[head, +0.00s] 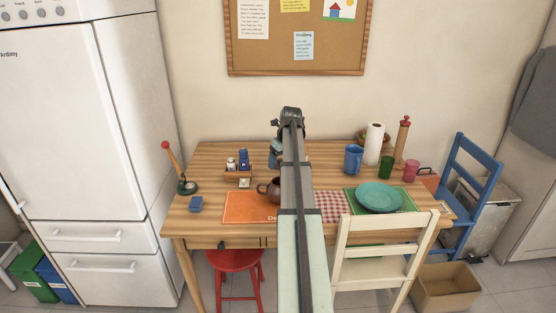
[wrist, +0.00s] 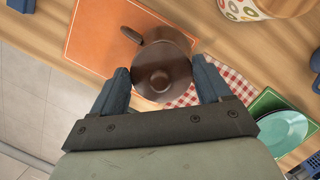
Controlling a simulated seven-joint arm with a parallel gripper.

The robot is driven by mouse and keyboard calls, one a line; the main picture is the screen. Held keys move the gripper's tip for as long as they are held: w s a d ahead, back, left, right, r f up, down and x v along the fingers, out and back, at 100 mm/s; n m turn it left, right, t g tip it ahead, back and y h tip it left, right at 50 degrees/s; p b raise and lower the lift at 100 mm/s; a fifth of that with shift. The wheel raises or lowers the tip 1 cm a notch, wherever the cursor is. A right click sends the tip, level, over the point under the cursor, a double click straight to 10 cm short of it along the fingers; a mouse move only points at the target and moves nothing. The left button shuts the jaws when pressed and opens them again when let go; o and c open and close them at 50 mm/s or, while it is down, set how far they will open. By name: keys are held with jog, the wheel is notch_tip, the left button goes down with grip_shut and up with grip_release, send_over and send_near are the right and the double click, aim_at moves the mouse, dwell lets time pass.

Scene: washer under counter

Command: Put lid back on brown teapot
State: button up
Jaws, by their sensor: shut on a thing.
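The brown teapot (head: 270,190) stands at the back right part of the orange placemat in the head view, its handle to the left and its right side hidden by my arm. In the wrist view the teapot (wrist: 143,38) shows partly behind a round brown lid (wrist: 160,96) with a knob. My gripper (wrist: 162,78) has its blue fingers on either side of this lid and is shut on it. The lid overlaps the teapot in this view; I cannot tell whether they touch. In the head view my gripper (head: 273,160) is over the table, partly hidden by my arm.
The orange placemat (head: 245,206) and red checked cloth (head: 332,206) lie beside each other. A teal plate (head: 380,197) is on the green mat at right. A blue mug (head: 353,159) and paper towel roll (head: 374,144) stand behind. A white chair (head: 375,255) stands at the front.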

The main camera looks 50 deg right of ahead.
jog(key=shift+f, duration=0.1)
notch_tip(320, 180, down, 6)
dwell(0.8)
jog(key=shift+f, duration=0.2)
dwell(1.8)
jog(key=o, duration=1)
jog(key=shift+r, duration=0.1)
jog(key=shift+r, duration=3.4)
jog(key=shift+c, duration=0.5)
